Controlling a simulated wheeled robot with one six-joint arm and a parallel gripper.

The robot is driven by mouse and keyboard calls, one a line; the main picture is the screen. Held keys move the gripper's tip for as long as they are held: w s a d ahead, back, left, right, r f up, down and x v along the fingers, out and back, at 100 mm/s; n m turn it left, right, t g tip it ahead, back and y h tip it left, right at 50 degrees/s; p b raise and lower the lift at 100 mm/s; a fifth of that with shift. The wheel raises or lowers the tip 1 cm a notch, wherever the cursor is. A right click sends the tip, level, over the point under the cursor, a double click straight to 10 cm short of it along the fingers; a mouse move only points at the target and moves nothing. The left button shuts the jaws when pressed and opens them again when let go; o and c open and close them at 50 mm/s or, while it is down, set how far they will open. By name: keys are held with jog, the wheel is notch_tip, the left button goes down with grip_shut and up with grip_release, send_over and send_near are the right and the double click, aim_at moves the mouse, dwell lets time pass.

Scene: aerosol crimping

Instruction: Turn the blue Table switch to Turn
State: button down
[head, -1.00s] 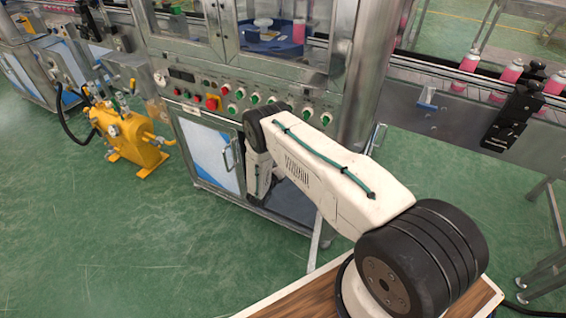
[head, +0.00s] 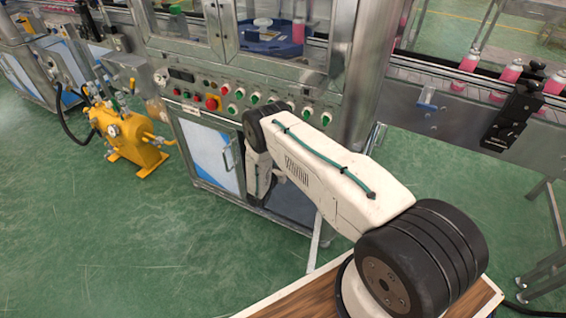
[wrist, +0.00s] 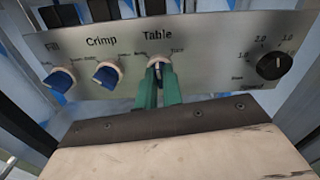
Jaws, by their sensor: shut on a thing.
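The Table switch (wrist: 158,62) is under the "Table" label on the panel in the wrist view. Only its pale collar and a bit of blue show, because the green fingers cover most of it. My gripper (wrist: 158,76) is shut on the switch from the front, its fingers close together. A label to the right of the switch appears to read "Turn"; the one to the left is too small to read. The knob's exact angle is hidden. In the head view my arm hides the gripper and the switch.
Blue Crimp (wrist: 107,75) and Fill (wrist: 60,79) switches sit left of the Table switch, both tilted. A black dial (wrist: 273,66) is at right. The head view shows the machine's button panel (head: 185,84), a yellow pump unit (head: 130,135) and a conveyor with pink cans (head: 511,72).

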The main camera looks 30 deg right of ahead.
jog(key=m, duration=1)
jog(key=shift+s+f, duration=0.1)
jog(key=shift+s, duration=0.05)
jog(key=shift+m, duration=0.4)
jog(key=c, duration=1.5)
grip_release()
jog(key=shift+c, duration=0.2)
jog(key=v, duration=0.8)
jog(key=shift+d, duration=0.1)
